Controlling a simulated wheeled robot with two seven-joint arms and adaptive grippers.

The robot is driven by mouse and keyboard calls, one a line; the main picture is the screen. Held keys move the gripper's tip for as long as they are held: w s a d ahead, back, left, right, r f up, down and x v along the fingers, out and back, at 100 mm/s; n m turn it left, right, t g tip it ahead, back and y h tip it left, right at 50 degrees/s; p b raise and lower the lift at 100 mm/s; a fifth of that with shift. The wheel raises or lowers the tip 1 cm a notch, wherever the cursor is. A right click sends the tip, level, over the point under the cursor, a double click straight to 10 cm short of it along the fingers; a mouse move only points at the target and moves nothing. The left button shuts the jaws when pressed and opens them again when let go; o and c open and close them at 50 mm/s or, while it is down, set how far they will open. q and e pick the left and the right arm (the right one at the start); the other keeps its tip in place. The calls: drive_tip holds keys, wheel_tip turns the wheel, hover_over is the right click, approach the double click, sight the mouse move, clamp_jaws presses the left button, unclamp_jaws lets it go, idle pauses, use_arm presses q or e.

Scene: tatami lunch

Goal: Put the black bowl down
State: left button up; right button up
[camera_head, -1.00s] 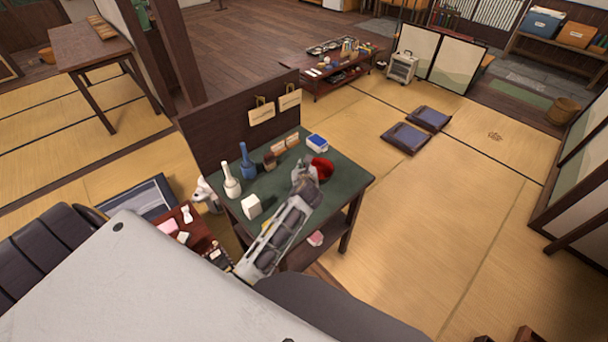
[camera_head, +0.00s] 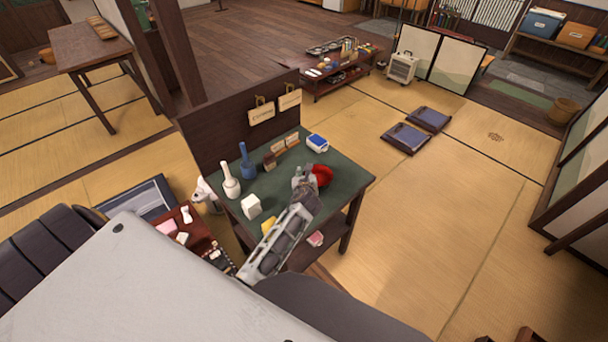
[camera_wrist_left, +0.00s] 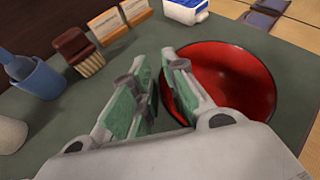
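The bowl (camera_head: 321,176) shows a bright red inside and a thin dark rim; its outer side is mostly hidden. It sits upright on the green top of the small table (camera_head: 352,179), near the right end. In the left wrist view the bowl (camera_wrist_left: 235,80) lies right of centre. My left gripper (camera_head: 303,173) is at the bowl's left rim. In the left wrist view its fingers (camera_wrist_left: 155,75) are apart with a gap between them, the right finger overlapping the bowl and the left one outside it. My right gripper is not in view.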

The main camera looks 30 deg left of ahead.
use_arm(q)
drive_tip(key=shift+o, duration=1)
drive_tip(key=shift+s+r, duration=0.1)
drive_tip(key=shift+r, duration=0.05)
drive_tip(key=v, duration=1.2)
drive_tip(key=shift+p, duration=0.3)
